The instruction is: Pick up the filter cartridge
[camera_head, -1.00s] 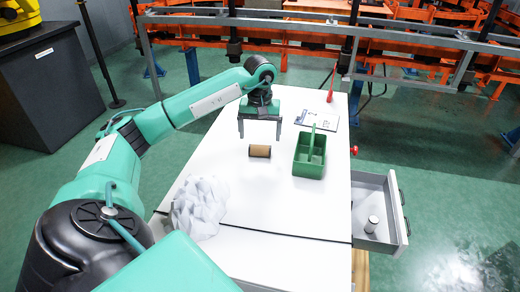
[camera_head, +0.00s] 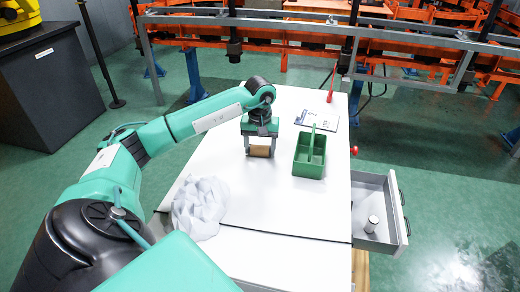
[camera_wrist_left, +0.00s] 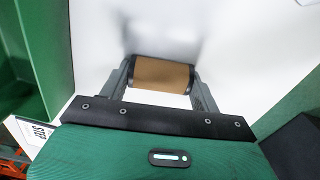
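The filter cartridge (camera_head: 260,151) is a short brown cylinder with dark ends, lying on its side at the white table's middle. My left gripper (camera_head: 260,153) points down over it, with one finger at each end. In the left wrist view the cartridge (camera_wrist_left: 160,74) sits crosswise between the fingertips, and the fingers appear to touch both its ends. The left gripper (camera_wrist_left: 161,80) looks shut on it. The cartridge seems to be at table height; its underside is hidden. My right gripper is not in view.
A green divided caddy (camera_head: 309,166) with a handle stands just right of the gripper. A crumpled white cloth (camera_head: 200,207) lies at front left. A clipboard (camera_head: 317,120) lies behind the caddy. An open drawer (camera_head: 377,240) at right holds a small cylinder (camera_head: 372,224).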

